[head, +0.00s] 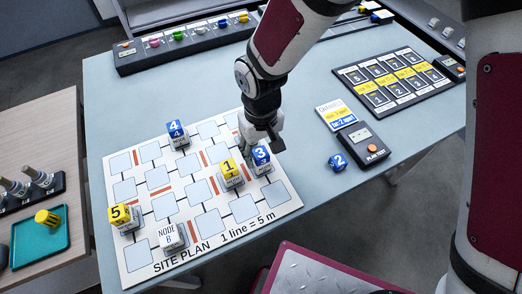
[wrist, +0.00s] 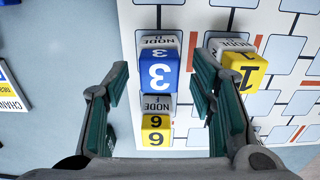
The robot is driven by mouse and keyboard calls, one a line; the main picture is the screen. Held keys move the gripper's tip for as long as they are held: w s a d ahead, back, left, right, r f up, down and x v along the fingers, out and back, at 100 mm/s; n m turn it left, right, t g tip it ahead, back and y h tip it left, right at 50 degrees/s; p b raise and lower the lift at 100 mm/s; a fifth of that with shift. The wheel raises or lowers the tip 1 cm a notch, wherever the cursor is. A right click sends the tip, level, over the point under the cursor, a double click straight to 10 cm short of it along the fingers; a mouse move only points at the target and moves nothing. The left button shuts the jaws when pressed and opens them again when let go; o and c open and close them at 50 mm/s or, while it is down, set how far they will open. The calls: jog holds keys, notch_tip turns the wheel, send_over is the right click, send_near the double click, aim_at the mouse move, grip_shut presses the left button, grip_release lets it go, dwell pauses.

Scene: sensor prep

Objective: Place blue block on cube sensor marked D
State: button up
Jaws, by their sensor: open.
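A blue block marked 3 (wrist: 158,75) sits on a light grey cube sensor (wrist: 158,40) whose label seems to read NODE D in the wrist view. In the head view the blue block (head: 261,155) shows at the right part of the site plan. My gripper (wrist: 161,82) is open, with its fingers apart on either side of the blue 3 block, and nothing is clamped. Other blue blocks are the 4 block (head: 175,129) on a cube at the back left and the 2 block (head: 338,162) on the table right of the plan.
Beside it in the wrist view are a yellow 6 block (wrist: 157,131) by a NODE F cube (wrist: 157,105) and a yellow 1 block (wrist: 243,72). A yellow 5 block (head: 120,214) and bare NODE B cube (head: 170,238) stand on the plan (head: 262,222). A button box (head: 364,143) stands right.

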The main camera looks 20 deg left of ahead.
aim_at(261, 154)
notch_tip(261, 154, up, 11)
dwell(0.3)
jog(key=w+d+r+m+t, duration=0.1)
jog(key=d+r+m, duration=0.2)
jog(key=d+r, duration=0.5)
jog(key=w+d+r+m+t, duration=0.15)
jog(key=d+r, duration=0.35)
jog(key=d, duration=0.7)
jog(key=s+d+r+m+t, duration=0.1)
jog(key=s+d+r+m, duration=0.2)
jog(key=s+d, duration=0.8)
jog(key=d+m, duration=0.2)
jog(key=d, duration=0.1)
jog(key=shift+d+t, duration=0.3)
jog(key=shift+t, duration=0.05)
jog(key=shift+m, duration=0.25)
